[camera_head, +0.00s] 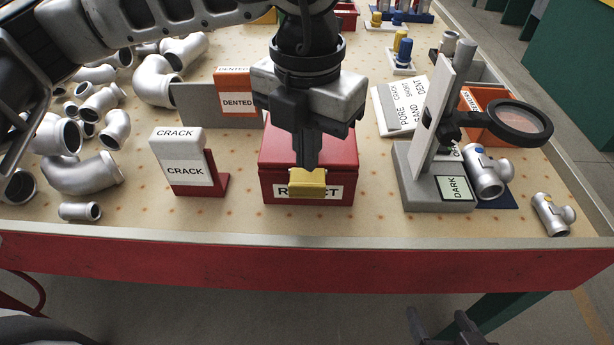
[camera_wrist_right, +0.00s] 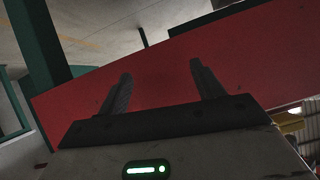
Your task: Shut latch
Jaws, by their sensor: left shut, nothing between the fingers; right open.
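A red box (camera_head: 333,160) with a white label, partly hidden, stands near the front middle of the table, its lid down. A yellow latch (camera_head: 308,184) is on its front face, over the middle of the label. My left gripper (camera_head: 305,168) points down from above with its fingers shut and empty, right at the top of the latch; I cannot tell whether they touch. My right gripper (camera_head: 447,330) is low in front of the table, at the bottom of the head view. In the right wrist view its fingers (camera_wrist_right: 160,88) are apart and empty before the table's red edge.
A CRACK sign (camera_head: 182,163) stands left of the box, with silver pipe fittings (camera_head: 84,173) beyond it. A grey stand with a magnifier (camera_head: 437,195) is to the right, near silver valve parts (camera_head: 487,180). The table's red front edge (camera_head: 300,268) is below.

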